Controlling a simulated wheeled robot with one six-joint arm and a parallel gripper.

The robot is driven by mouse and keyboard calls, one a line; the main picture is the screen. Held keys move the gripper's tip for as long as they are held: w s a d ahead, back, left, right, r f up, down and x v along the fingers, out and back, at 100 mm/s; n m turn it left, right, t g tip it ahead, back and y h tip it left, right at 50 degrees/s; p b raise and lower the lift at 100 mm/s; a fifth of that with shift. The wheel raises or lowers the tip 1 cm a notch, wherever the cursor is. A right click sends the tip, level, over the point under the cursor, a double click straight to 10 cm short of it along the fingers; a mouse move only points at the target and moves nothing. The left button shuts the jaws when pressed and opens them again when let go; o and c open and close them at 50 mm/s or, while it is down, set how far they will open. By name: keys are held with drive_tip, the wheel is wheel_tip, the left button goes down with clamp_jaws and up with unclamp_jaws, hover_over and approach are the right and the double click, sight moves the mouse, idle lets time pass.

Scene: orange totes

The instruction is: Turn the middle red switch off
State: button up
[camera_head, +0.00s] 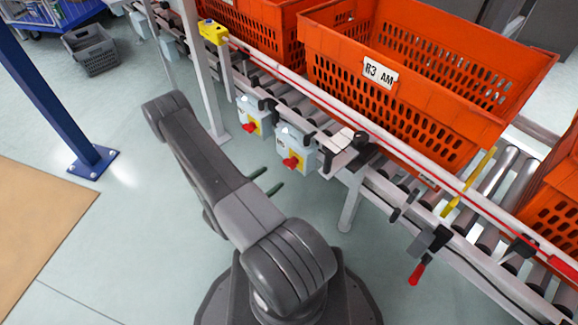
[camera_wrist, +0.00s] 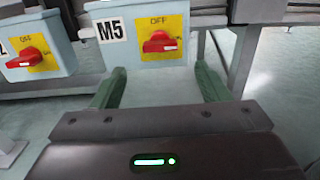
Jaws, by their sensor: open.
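A red rotary switch (camera_wrist: 159,42) sits on a yellow plate on a pale blue box labelled M5 (camera_wrist: 109,30). Its handle lies roughly horizontal below the word OFF. In the head view this switch (camera_head: 291,162) appears to be on the right-hand box under the conveyor. A second red switch (camera_wrist: 30,58) is on the box to its left, also seen in the head view (camera_head: 249,127). My gripper (camera_wrist: 159,70) is open and empty, its two green fingers apart below the M5 box, one toward each side. It also shows in the head view (camera_head: 267,180), short of the boxes.
A roller conveyor (camera_head: 485,195) carries orange totes, one labelled R3 AM (camera_head: 380,72), above the boxes. Its grey leg (camera_head: 350,205) stands right of the switches. A red-handled lever (camera_head: 416,273) hangs farther right. A blue post (camera_head: 45,85) stands left. The floor between is clear.

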sight(289, 164)
drive_tip(key=shift+b+x, duration=0.85)
drive_tip(key=shift+x, duration=3.85)
drive_tip(key=c, duration=1)
